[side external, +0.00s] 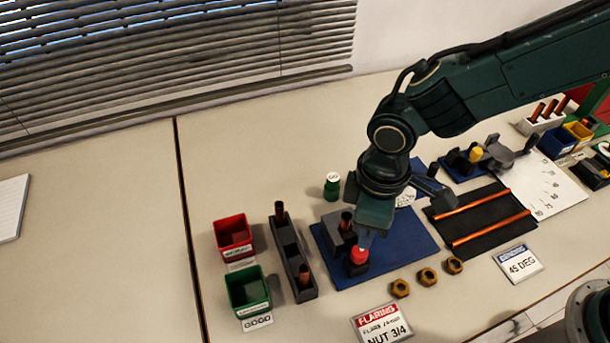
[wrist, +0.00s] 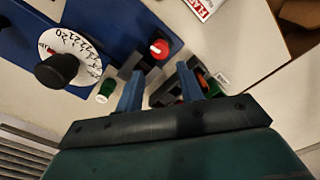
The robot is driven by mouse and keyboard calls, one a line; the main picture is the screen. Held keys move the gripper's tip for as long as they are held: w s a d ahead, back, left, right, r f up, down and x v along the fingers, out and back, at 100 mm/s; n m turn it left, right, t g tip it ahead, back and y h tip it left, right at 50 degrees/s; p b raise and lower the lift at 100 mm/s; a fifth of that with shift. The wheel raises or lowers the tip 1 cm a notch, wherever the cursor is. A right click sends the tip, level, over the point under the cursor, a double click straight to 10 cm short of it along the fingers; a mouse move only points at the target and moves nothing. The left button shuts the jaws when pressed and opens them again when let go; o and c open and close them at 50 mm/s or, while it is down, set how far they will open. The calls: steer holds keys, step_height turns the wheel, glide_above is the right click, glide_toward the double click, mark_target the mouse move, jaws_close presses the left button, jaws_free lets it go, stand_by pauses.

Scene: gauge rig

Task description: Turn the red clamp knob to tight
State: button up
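The red clamp knob (side external: 358,256) sits on a dark base at the front of the blue plate (side external: 405,258). In the wrist view the knob (wrist: 159,48) shows a white mark on its top; no tight label is legible. My gripper (side external: 366,238) points down just above the knob in the side view and partly covers the block behind it. In the wrist view my gripper (wrist: 159,75) has its two blue fingers apart, with the knob just beyond the tips. I see no finger closed on it.
A grey block with a copper tube (side external: 346,222) stands right behind the knob. A white numbered dial (wrist: 88,48) with a black knob (wrist: 57,70) is on the blue plate. A green cylinder (side external: 332,186), tube rack (side external: 292,258) and brass nuts (side external: 428,277) stand nearby.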

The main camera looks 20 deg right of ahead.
mark_target(360, 251)
step_height(360, 251, down, 8)
steer(key=shift+f, duration=0.1)
stand_by(0.4)
steer(key=c, duration=0.7)
steer(key=shift+m, duration=1)
